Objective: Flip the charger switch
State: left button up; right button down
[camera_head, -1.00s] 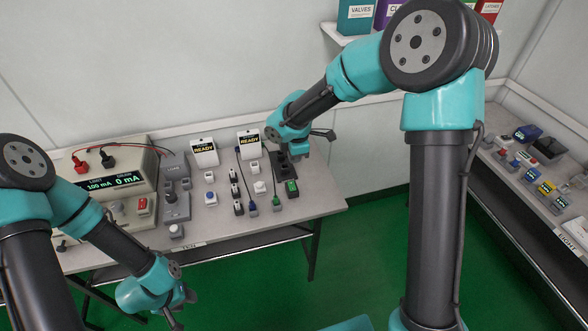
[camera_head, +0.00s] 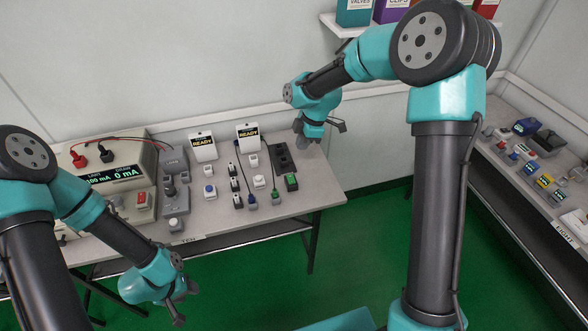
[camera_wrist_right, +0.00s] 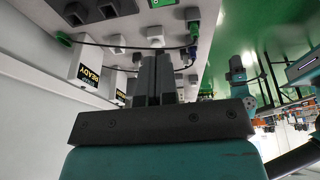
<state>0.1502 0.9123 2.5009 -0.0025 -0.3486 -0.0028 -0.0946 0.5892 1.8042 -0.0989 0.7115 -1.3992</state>
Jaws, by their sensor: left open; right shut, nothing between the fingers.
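I cannot tell which switch is the charger's. A green rocker switch (camera_head: 291,182) on a small dark box sits at the table's right front; a green part (camera_wrist_right: 161,3) shows at the top of the right wrist view. A black socket strip (camera_head: 282,158) lies just behind it. A red switch (camera_head: 142,200) is on the supply unit at the left. My right gripper (camera_head: 303,144) is shut and empty, above the table's back right, near the strip; its fingers (camera_wrist_right: 155,60) are together in the wrist view. My left gripper (camera_head: 186,306) is open and empty, in front of the table.
Two white READY testers (camera_head: 202,148) stand at the back. A grey unit with a knob (camera_head: 170,190) and several small switch blocks fill the middle. Blue (camera_head: 251,201) and green (camera_head: 276,200) plugs lie on cords at the front. The table's front right corner (camera_head: 325,190) is clear.

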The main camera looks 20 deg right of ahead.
aim_at(292, 176)
jog(key=shift+f, duration=0.15)
jog(key=x, duration=0.9)
jog(key=d+x, duration=0.1)
jog(key=x, duration=0.3)
jog(key=shift+w+f, duration=0.1)
jog(key=shift+f, duration=0.35)
jog(key=shift+d, duration=0.1)
